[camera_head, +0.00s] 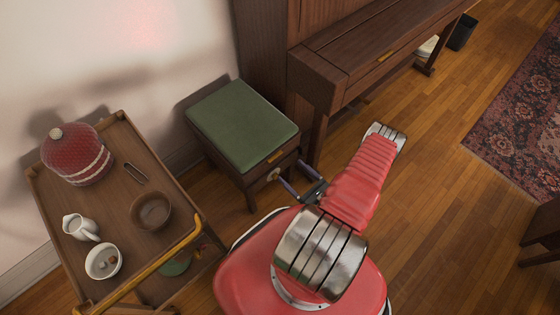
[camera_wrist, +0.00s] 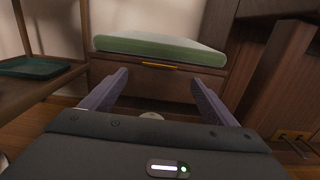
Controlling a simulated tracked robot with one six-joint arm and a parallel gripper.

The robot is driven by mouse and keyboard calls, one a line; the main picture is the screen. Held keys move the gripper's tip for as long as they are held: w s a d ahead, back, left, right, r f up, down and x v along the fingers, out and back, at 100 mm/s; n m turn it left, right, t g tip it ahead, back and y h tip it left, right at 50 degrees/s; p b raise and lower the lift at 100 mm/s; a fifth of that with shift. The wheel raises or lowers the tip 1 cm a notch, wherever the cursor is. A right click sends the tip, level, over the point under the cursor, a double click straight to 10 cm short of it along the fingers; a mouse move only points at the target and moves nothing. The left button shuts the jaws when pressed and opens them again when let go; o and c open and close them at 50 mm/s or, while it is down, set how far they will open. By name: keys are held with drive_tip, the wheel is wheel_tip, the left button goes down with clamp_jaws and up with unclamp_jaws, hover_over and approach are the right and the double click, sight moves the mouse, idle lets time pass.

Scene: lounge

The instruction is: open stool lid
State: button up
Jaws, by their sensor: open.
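The stool (camera_head: 242,126) stands against the wall beside the piano. Its green padded lid (camera_head: 243,124) lies flat and closed on a dark wooden box. A small gold handle (camera_head: 277,156) sits at the lid's front edge. In the wrist view the green lid (camera_wrist: 160,48) is ahead, with the gold handle (camera_wrist: 159,66) centred below it on the wooden front. My gripper (camera_head: 300,178) is just in front of the stool, below lid height. In the wrist view my gripper (camera_wrist: 157,84) has its two purple fingers spread, with nothing between them. The handle lies beyond and above the fingertips.
A wooden trolley (camera_head: 190,208) stands left of the stool, carrying a red-covered pot (camera_head: 75,158), a bowl (camera_head: 152,211), a jug (camera_head: 80,227) and a sugar dish (camera_head: 103,261). The piano (camera_head: 345,65) stands close on the right. Open floor (camera_head: 430,220) lies farther right.

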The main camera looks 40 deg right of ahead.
drive_tip(key=w, duration=0.8)
drive_tip(key=shift+w, duration=0.25)
drive_tip(key=shift+a, duration=0.1)
drive_tip(key=shift+c, duration=0.7)
drive_tip(key=c, duration=1.4)
